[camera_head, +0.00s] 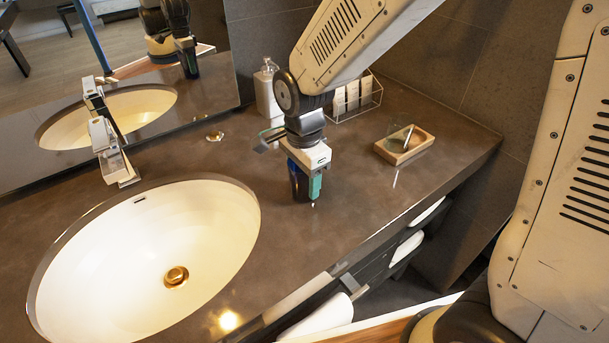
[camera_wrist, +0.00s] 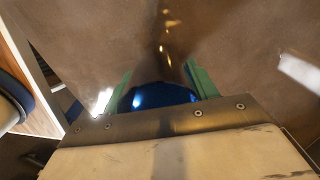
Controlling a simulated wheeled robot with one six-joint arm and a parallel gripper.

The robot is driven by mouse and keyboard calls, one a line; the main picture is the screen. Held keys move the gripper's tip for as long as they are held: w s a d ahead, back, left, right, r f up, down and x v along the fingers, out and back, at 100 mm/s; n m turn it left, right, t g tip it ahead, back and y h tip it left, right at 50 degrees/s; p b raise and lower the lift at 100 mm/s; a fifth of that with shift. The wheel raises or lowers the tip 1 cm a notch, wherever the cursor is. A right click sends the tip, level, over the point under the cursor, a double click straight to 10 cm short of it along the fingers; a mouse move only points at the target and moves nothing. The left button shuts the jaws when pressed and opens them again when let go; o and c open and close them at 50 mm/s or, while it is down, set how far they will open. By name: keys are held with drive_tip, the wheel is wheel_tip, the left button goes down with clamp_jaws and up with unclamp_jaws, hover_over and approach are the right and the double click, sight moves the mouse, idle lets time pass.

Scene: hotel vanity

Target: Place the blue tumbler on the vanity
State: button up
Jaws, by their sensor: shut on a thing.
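The blue tumbler (camera_head: 297,182) is dark blue and mostly hidden behind my gripper (camera_head: 312,190) in the head view. It looks upright, at or just above the vanity top (camera_head: 355,205); I cannot tell whether its base touches. In the wrist view the tumbler (camera_wrist: 160,95) shows as a shiny blue curve between the green fingers of my gripper (camera_wrist: 158,88). The gripper points down and is shut on the tumbler.
The oval sink (camera_head: 215,235) with its tap (camera_head: 112,155) lies to the left. A soap bottle (camera_head: 268,92) and a wire rack (camera_head: 358,98) stand behind. A wooden tray (camera_head: 404,146) is to the right. The counter around the gripper is clear. Rolled towels (camera_head: 325,318) are below the front edge.

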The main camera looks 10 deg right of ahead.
drive_tip(key=shift+f, duration=0.15)
drive_tip(key=o, duration=1.1)
wheel_tip(320, 180, up, 12)
drive_tip(key=shift+s+d+r+n+t, duration=0.2)
drive_tip(key=shift+s+d+r+n, duration=0.55)
drive_tip(key=shift+s+d+n, duration=2.15)
drive_tip(key=shift+s+d+r+n+t, duration=0.2)
drive_tip(key=shift+s+d+r+n, duration=0.6)
drive_tip(key=shift+s+d+n, duration=2.05)
drive_tip(key=shift+s+d+r+n+t, duration=0.2)
drive_tip(key=shift+s+d+r+n, duration=0.65)
drive_tip(key=shift+s+d, duration=2.3)
drive_tip(key=shift+s+a+f, duration=0.1)
drive_tip(key=shift+s+a, duration=0.95)
drive_tip(key=shift+a, duration=0.05)
